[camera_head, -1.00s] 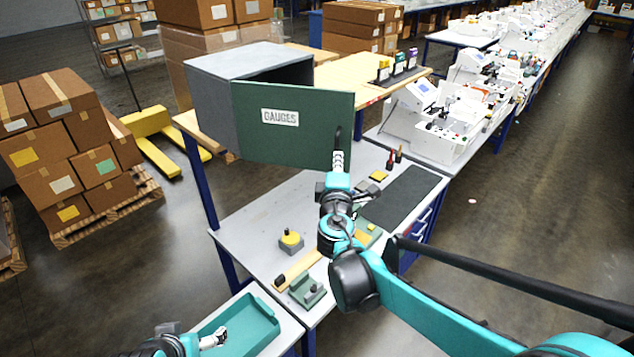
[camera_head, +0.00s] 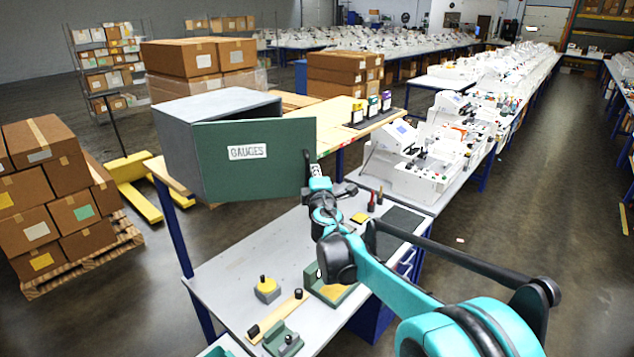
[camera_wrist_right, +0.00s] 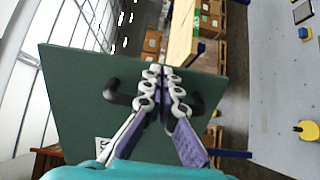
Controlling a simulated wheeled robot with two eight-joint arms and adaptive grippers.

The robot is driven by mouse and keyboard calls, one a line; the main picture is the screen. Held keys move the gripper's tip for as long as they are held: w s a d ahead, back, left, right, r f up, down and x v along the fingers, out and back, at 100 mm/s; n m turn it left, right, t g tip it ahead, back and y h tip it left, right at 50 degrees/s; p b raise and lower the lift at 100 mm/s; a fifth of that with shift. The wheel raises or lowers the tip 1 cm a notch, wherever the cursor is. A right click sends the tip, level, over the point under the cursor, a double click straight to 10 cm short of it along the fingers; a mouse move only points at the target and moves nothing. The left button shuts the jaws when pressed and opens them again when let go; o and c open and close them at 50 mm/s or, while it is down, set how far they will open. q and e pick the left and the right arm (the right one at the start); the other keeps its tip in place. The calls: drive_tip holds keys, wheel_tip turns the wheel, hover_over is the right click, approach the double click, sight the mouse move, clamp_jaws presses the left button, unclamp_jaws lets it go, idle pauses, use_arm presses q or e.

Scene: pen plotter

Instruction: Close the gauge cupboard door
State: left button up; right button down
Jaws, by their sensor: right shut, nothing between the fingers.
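The gauge cupboard (camera_head: 180,150) is a grey box on the raised wooden shelf. My right gripper (camera_head: 315,171) is at the door's free right edge, by the black handle (camera_head: 306,163). In the right wrist view, the shut, empty fingers (camera_wrist_right: 167,78) are in front of the green door (camera_wrist_right: 75,90). Dark handle parts show on both sides of them; contact cannot be told. My left gripper is out of view.
The wooden shelf (camera_head: 370,127) carries small coloured items right of the cupboard. The grey workbench (camera_head: 235,265) below holds a yellow-topped block (camera_head: 267,289) and green fixtures. Stacked boxes (camera_head: 55,190) stand at the left.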

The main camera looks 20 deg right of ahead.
drive_tip(key=w+n+y, duration=0.4)
drive_tip(key=w+y, duration=0.3)
drive_tip(key=w, duration=1.1)
drive_tip(key=shift+a+n+p, duration=0.4)
drive_tip(key=shift+a, duration=0.05)
